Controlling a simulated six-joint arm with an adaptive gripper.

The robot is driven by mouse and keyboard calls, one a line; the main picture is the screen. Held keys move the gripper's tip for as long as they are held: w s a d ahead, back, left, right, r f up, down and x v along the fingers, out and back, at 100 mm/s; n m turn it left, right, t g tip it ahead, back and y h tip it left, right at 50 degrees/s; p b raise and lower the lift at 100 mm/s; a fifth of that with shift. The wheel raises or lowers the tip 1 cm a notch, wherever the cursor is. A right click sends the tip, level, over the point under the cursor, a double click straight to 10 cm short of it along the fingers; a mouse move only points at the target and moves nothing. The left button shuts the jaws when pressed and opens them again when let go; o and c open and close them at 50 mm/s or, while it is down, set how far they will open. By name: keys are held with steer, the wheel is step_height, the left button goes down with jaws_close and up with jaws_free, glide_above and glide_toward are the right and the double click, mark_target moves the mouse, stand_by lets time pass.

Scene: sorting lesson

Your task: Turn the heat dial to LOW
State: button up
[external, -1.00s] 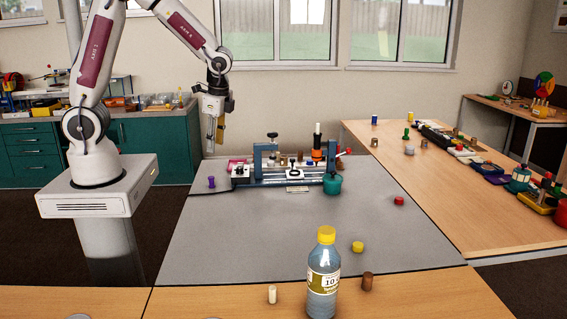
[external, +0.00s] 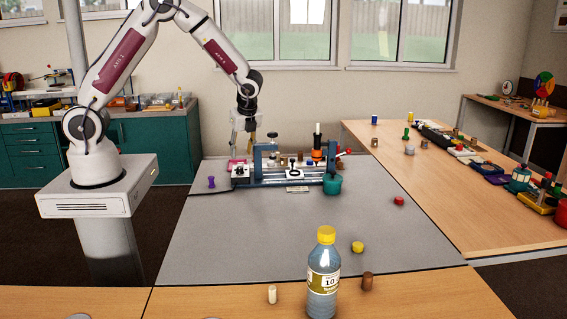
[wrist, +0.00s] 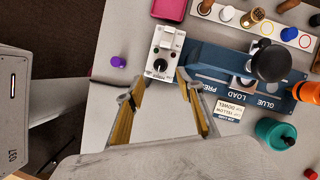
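The heat dial (wrist: 160,65) is a black knob on a white box with small lettering, in the upper middle of the wrist view. The lettering is too small to read surely. The box (external: 240,172) also shows at the left end of the blue fixture in the external view. My gripper (wrist: 167,98) is open and empty, its two yellowish fingers apart. The fingertips lie just below the box in the wrist view, not touching the dial. In the external view my gripper (external: 243,148) hangs above the back left of the grey mat, over the box.
The blue fixture (wrist: 215,85) with a black-knobbed lever (wrist: 272,62) stands right of the box. A purple peg (wrist: 118,62) is left of it and a pink tray (wrist: 170,8) is behind. A teal pot (external: 333,184) stands right. The mat's front (external: 260,235) is mostly clear.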

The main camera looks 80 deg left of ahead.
mark_target(240, 168)
steer(key=shift+m, duration=0.4)
steer(key=shift+f, duration=0.15)
steer(key=shift+x, duration=3.8)
jaws_close()
